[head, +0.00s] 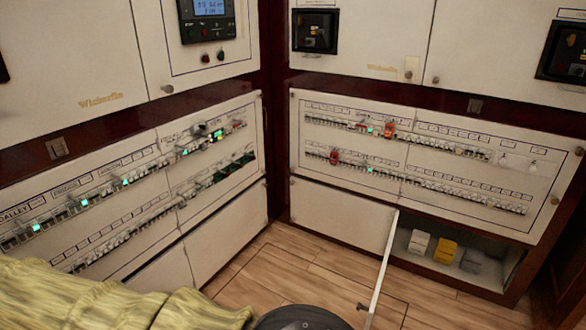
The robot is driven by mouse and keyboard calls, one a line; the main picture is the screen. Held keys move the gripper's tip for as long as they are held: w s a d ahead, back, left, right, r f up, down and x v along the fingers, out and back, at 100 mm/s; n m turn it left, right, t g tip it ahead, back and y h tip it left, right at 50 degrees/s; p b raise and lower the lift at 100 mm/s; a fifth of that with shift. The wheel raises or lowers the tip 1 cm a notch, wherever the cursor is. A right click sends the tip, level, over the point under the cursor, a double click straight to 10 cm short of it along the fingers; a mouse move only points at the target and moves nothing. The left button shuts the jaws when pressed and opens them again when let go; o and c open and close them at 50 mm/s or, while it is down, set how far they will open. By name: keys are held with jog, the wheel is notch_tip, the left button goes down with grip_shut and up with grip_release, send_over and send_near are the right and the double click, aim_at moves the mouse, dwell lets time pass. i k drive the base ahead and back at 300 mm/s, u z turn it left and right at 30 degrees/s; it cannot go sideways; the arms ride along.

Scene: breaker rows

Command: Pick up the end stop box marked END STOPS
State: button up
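Several small boxes stand in an open low compartment at the lower right of the head view. One is a white box (418,243), beside it is a yellow box (445,251), and to the right are grey boxes (471,260). Any lettering on them is too small to read, so I cannot tell which is marked END STOPS. My gripper is not in view.
A thin white door (383,266), seen nearly edge-on, stands open at the compartment's left side. Breaker panels (345,113) line both walls. An olive-yellow ribbed bulk (110,298) fills the lower left. Wooden floor (318,268) lies clear between the cabinets.

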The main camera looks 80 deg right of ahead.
aim_at(472, 259)
jog(key=z, duration=4.1)
jog(key=i, duration=0.9)
jog(key=u, duration=0.3)
